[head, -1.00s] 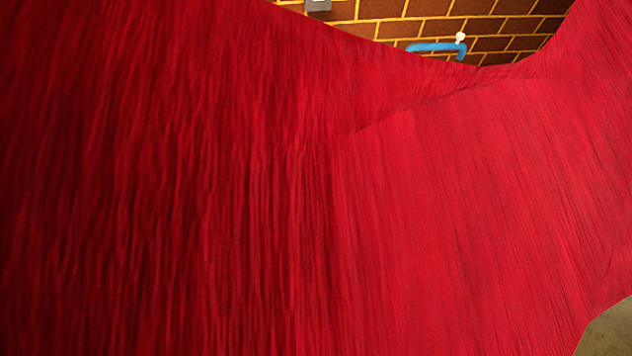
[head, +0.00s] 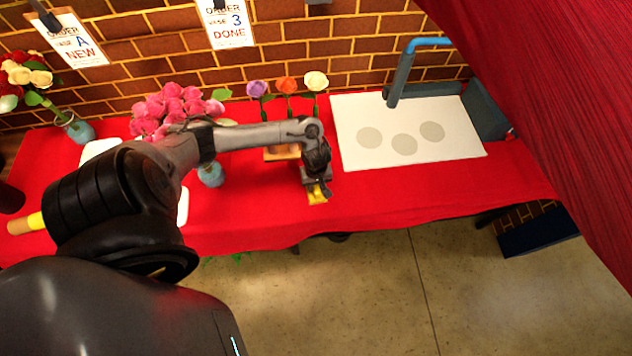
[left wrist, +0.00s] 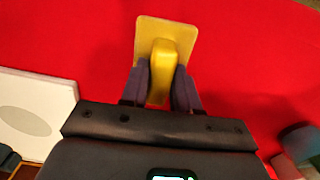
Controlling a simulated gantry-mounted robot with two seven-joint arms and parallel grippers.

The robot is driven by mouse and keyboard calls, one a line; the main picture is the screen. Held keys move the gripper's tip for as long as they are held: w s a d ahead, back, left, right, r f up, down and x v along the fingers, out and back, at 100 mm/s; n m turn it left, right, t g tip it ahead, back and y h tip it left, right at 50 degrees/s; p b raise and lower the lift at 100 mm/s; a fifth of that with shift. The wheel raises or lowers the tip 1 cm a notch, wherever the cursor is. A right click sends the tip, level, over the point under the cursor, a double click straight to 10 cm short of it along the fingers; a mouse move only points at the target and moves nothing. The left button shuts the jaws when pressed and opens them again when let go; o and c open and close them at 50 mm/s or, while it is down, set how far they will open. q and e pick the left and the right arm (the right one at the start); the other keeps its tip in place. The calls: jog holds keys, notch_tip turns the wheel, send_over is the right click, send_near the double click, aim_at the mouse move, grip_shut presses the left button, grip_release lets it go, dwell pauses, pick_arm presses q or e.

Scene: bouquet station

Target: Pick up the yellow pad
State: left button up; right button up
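The yellow pad (left wrist: 165,30) has a flat base and a raised grip, and it lies over red cloth in the left wrist view. My left gripper (left wrist: 162,78) has a dark finger on each side of the grip, both seeming to touch it. In the head view my left gripper (head: 317,186) is near the table's front edge, with a bit of the yellow pad (head: 317,195) showing at its tips. I cannot tell whether the pad touches the table. My right gripper is not in view.
A red cloth (head: 570,90) covers the upper right of the head view. A white board (head: 360,113) with grey circles lies right of the gripper. A small holder (head: 281,153) with three flowers stands behind it. Pink flowers (head: 170,108) stand left, partly behind my arm.

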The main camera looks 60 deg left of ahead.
aim_at(317, 186)
pick_arm(q)
grip_shut()
jog(key=shift+r, duration=0.15)
jog(key=shift+r+p, duration=0.4)
jog(key=shift+r, duration=0.15)
jog(key=r, duration=0.1)
jog(key=r+p, duration=0.1)
jog(key=r, duration=0.1)
jog(key=shift+d+r+p, duration=0.15)
jog(key=shift+d+p, duration=0.1)
jog(key=shift+p, duration=0.1)
jog(key=d+r+p, duration=0.6)
jog(key=d+p, duration=0.1)
jog(key=d, duration=0.4)
jog(key=shift+s+r+p, duration=0.15)
jog(key=shift+s+p, duration=0.05)
jog(key=shift+p, duration=0.15)
jog(key=shift+d, duration=0.1)
